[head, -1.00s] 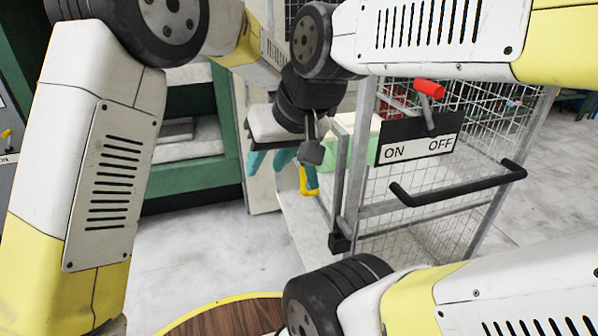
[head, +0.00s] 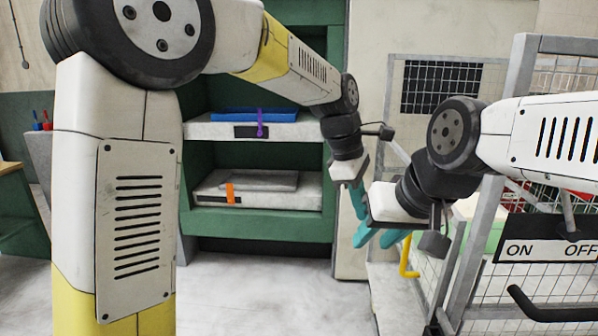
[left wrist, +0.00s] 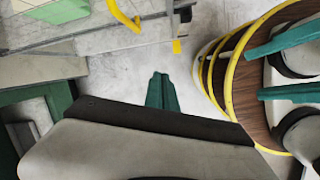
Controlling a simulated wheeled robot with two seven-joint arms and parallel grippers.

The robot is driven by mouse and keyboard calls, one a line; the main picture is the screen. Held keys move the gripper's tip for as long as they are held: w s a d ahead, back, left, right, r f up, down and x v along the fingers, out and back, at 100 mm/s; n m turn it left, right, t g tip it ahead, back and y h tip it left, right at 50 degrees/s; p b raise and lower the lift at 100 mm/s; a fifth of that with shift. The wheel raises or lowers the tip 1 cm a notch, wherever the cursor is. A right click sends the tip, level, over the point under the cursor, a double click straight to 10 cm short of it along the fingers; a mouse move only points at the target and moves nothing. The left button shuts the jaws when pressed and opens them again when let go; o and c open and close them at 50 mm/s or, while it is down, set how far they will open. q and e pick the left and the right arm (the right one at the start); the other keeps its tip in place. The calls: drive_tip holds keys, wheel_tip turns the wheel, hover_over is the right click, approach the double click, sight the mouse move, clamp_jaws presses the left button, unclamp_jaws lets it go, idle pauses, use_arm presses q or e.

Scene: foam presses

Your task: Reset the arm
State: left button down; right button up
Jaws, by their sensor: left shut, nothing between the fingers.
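My left gripper (head: 358,203) hangs from the left arm at the centre right of the head view, with its teal fingers together and nothing between them. In the left wrist view its shut teal fingers (left wrist: 162,92) point up over the pale floor. My right gripper (head: 376,240) is just right of and below it in the head view, partly overlapping it in the picture. Its two teal fingers are apart and empty. They also show apart at the right edge of the left wrist view (left wrist: 282,68). I cannot tell whether the grippers touch.
A green press (head: 263,223) stands behind, with a blue tray (head: 252,114) on its upper shelf and a grey slab on the lower one. At right is a wire cage with an ON/OFF plate (head: 548,251) and a black handle (head: 550,308). A yellow hook (head: 405,257) is close below my right gripper.

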use_arm(q)
drive_tip(key=s+a+r+m+t, duration=0.2)
drive_tip(key=a+m, duration=0.1)
drive_tip(key=a, duration=0.6)
drive_tip(key=s+a+r+m+t, duration=0.1)
drive_tip(key=s+a+r+m, duration=0.15)
drive_tip(key=a, duration=0.75)
drive_tip(key=s+a+f+m+t+y, duration=0.1)
drive_tip(key=s+a+f+m+t, duration=0.1)
drive_tip(key=s+a+m, duration=0.5)
drive_tip(key=s+a, duration=0.2)
drive_tip(key=a, duration=0.1)
drive_tip(key=shift+s+a+f+t, duration=0.15)
drive_tip(key=shift+f+t, duration=0.25)
